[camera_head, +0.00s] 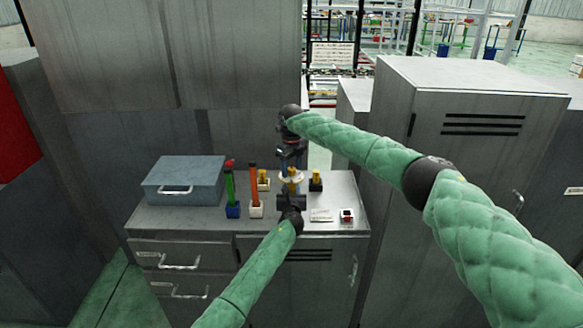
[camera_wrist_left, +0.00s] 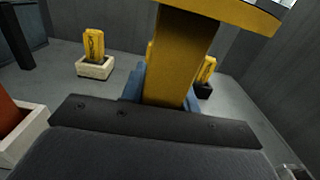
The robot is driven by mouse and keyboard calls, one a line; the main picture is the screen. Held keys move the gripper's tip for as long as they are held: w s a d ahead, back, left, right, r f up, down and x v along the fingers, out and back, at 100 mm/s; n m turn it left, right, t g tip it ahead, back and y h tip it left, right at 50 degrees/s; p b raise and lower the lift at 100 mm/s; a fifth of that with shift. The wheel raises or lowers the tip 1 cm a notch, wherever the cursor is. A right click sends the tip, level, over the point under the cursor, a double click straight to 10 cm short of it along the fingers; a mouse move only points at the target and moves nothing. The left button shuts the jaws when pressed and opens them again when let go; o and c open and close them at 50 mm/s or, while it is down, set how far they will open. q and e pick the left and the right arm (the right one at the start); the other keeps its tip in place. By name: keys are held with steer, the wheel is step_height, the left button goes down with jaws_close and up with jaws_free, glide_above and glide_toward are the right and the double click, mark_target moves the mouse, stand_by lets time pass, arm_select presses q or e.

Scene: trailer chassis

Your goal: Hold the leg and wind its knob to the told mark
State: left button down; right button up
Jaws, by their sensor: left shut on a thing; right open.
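A yellow leg (camera_head: 292,187) stands upright near the middle of the cabinet top; it fills the upper middle of the left wrist view (camera_wrist_left: 180,60). A blue base shows behind its lower part (camera_wrist_left: 132,82). A pale disc (camera_head: 285,178) sits at the leg's top, its yellow edge also showing in the left wrist view (camera_wrist_left: 235,12). My left gripper (camera_head: 291,200) is shut on the leg from the front. My right gripper (camera_head: 291,160) is open, pointing down just above the disc. The knob and its mark are too small or hidden to make out; I cannot tell whether the right fingers touch it.
Left of the leg stand an orange post (camera_head: 253,182) in a white base and a green one (camera_head: 230,186) in a blue base. Smaller yellow pieces stand behind (camera_head: 264,177) and right (camera_head: 316,177). A grey box (camera_head: 184,180), white card (camera_head: 321,215) and small red-and-white item (camera_head: 347,215) lie around.

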steer(key=c, duration=1)
